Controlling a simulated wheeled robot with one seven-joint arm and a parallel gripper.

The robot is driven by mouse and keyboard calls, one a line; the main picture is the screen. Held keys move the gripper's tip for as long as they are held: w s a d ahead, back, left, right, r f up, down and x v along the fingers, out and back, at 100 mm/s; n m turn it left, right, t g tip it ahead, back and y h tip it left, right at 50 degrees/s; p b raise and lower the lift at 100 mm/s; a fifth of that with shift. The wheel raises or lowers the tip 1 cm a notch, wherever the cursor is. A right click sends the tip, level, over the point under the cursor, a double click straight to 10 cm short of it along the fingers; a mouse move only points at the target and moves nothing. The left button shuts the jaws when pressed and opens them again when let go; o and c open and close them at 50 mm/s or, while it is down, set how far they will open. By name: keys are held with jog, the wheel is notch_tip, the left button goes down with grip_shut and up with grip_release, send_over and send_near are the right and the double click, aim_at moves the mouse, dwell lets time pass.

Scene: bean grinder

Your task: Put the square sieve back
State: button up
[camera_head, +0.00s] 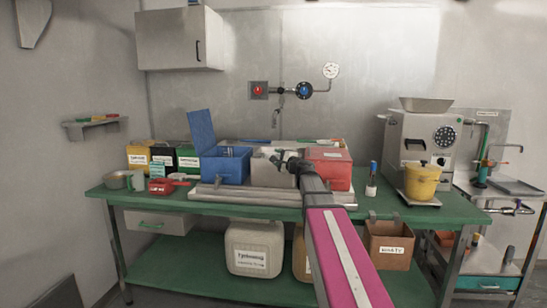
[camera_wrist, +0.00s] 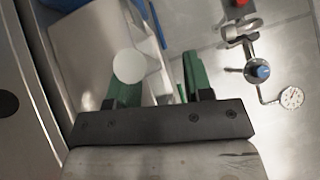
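My gripper (camera_head: 284,160) is over the middle of the green bench, by a grey-white box (camera_head: 262,153) between a blue bin and a red bin. In the wrist view my gripper (camera_wrist: 160,72) has its two green fingers apart, and I see nothing clamped between them. A white round disc (camera_wrist: 129,66) shows at the tip of the left finger; I cannot tell whether they touch. A pale grey panel lies beyond that finger. I cannot clearly make out the square sieve in either view; my arm hides part of the bench's middle.
The blue bin (camera_head: 225,166) with its raised lid is left of my gripper, and the red bin (camera_head: 330,168) is right. A grinder (camera_head: 420,135) with a yellow bucket (camera_head: 421,182) stands at the right. A valve and gauge (camera_head: 331,71) stick out from the back wall.

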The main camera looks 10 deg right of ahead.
jog(key=r+v, duration=0.1)
jog(key=v, duration=0.7)
jog(key=s+a+f+n+g, duration=0.3)
jog(key=f, duration=0.5)
jog(key=s+a+f+n+g+h, duration=0.1)
jog(key=s+a+f+n+g, duration=0.15)
jog(key=f, duration=0.55)
jog(key=s+a+f+n+g, duration=0.3)
jog(key=f, duration=0.5)
jog(key=s+d+f+n+g+h, duration=0.3)
jog(key=s+f+n+g+h, duration=0.3)
jog(key=s+f, duration=1.2)
notch_tip(320, 180, down, 2)
jog(key=g+h, duration=0.1)
jog(key=g, duration=0.1)
jog(key=shift+f+g+h, duration=0.2)
jog(key=shift+g+h, duration=0.15)
jog(key=shift+h, duration=0.05)
